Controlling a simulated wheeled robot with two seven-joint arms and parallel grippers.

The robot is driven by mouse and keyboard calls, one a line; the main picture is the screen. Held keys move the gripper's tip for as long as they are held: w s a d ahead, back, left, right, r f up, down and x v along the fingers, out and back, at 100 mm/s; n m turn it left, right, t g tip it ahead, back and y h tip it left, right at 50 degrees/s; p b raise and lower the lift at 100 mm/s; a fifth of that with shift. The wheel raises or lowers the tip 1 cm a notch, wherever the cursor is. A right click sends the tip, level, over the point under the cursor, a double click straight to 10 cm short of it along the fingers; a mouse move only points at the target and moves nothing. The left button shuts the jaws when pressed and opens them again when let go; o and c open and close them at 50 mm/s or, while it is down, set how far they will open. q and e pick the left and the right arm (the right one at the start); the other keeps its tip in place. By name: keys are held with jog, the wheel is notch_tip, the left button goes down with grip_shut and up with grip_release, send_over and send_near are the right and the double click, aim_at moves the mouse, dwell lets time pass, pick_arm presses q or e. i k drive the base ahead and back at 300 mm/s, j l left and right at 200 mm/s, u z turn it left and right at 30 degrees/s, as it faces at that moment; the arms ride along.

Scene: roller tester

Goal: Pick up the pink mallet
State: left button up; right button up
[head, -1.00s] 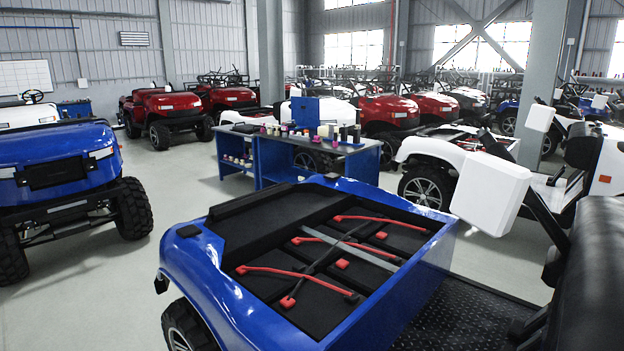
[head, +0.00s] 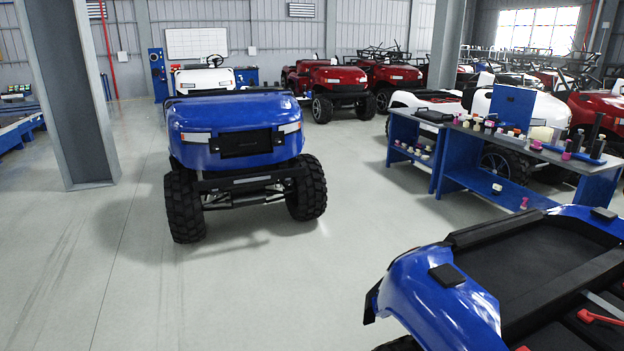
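No mallet can be made out for certain. Small pink or magenta items stand among dark and pale ones on the blue workbench (head: 450,178) at the right, including one pink item (head: 566,156) near its right part and another pink item (head: 488,124) further left. A small pink object (head: 524,203) shows low at the bench's front. All are too small to tell their shape. Neither of my grippers is in view.
A blue vehicle (head: 240,118) with big black tyres stands left of centre. A blue cargo bed (head: 440,292) fills the lower right, in front of the bench. A grey pillar (head: 82,100) stands at the left. Open grey floor (head: 280,290) lies between.

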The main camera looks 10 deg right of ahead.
aim_at(567, 155)
jog(key=i+j+u, duration=0.1)
jog(key=i+u, duration=0.4)
jog(key=i, duration=1.6)
jog(key=i+z, duration=0.2)
jog(key=i, duration=0.4)
jog(key=i+j+z, duration=0.2)
jog(key=i, duration=0.4)
jog(key=i+j+z, duration=0.2)
jog(key=i, duration=0.4)
jog(key=i+l+z, duration=0.2)
jog(key=z, duration=0.25)
jog(key=i+z, duration=0.7)
jog(key=z, duration=0.2)
jog(key=i+j+z, duration=0.1)
jog(key=i+z, duration=0.3)
jog(key=i+l+z, duration=0.1)
jog(key=i+z, duration=0.15)
jog(key=i, duration=0.25)
jog(key=i+z, duration=0.2)
jog(key=i, duration=0.25)
jog(key=i+z, duration=0.25)
jog(key=i, duration=0.25)
jog(key=i+j+z, duration=0.25)
jog(key=i, duration=0.25)
jog(key=i+j+z, duration=0.2)
jog(key=i, duration=0.25)
